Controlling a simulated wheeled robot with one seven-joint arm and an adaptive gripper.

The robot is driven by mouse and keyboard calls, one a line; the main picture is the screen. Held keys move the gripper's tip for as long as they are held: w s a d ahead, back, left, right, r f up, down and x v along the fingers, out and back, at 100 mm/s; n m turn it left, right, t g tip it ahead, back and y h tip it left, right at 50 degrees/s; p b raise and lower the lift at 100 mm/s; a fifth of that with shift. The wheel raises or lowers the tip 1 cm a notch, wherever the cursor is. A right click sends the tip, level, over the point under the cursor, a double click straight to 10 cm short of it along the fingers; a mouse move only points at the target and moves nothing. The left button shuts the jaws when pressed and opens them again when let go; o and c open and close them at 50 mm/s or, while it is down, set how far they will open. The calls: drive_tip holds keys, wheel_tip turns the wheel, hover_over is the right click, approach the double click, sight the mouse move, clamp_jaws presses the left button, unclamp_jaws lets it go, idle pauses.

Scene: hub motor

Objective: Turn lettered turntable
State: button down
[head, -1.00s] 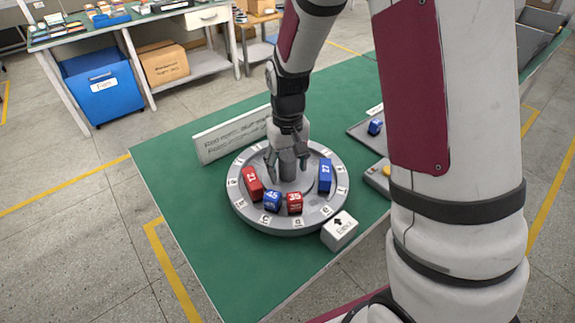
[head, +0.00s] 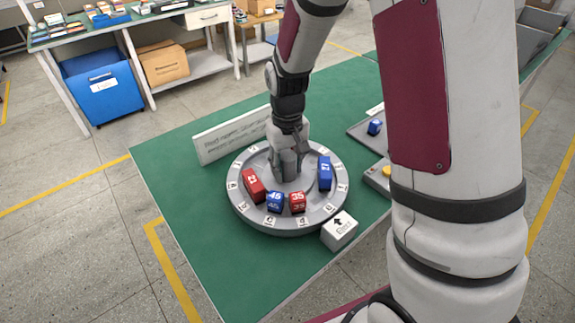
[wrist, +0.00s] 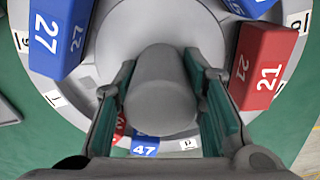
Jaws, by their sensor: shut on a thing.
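A round grey turntable (head: 240,209) with lettered tags around its rim lies on the green table. My gripper (head: 287,163) is over its middle, shut on the grey centre knob (wrist: 160,90), with one finger on each side in the wrist view. On the disc are a red block 21 (head: 253,186), a blue block 45 (head: 275,201), a red block 35 (head: 297,202) and a blue block 27 (head: 324,174). The wrist view also shows a blue block 47 (wrist: 145,146) and a partly hidden red block (wrist: 120,126). A white block with a black arrow (head: 340,230) stands beside the near right rim.
A white sign (head: 230,136) stands behind the turntable; its text is too blurred to read. At right are a grey tray with a blue block (head: 375,127) and a box with a yellow button (head: 386,171). The table's left and near left parts are clear.

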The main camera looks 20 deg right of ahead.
drive_tip(key=shift+n+p, duration=0.45)
drive_tip(key=shift+n, duration=1.65)
drive_tip(key=shift+r+n+p, duration=0.1)
drive_tip(key=shift+n+p, duration=0.7)
drive_tip(key=shift+n, duration=1.3)
drive_tip(key=shift+n+p, duration=0.9)
drive_tip(key=shift+n, duration=1.3)
drive_tip(key=shift+n+p, duration=0.75)
drive_tip(key=shift+n, duration=1.35)
drive_tip(key=c, duration=1)
unclamp_jaws()
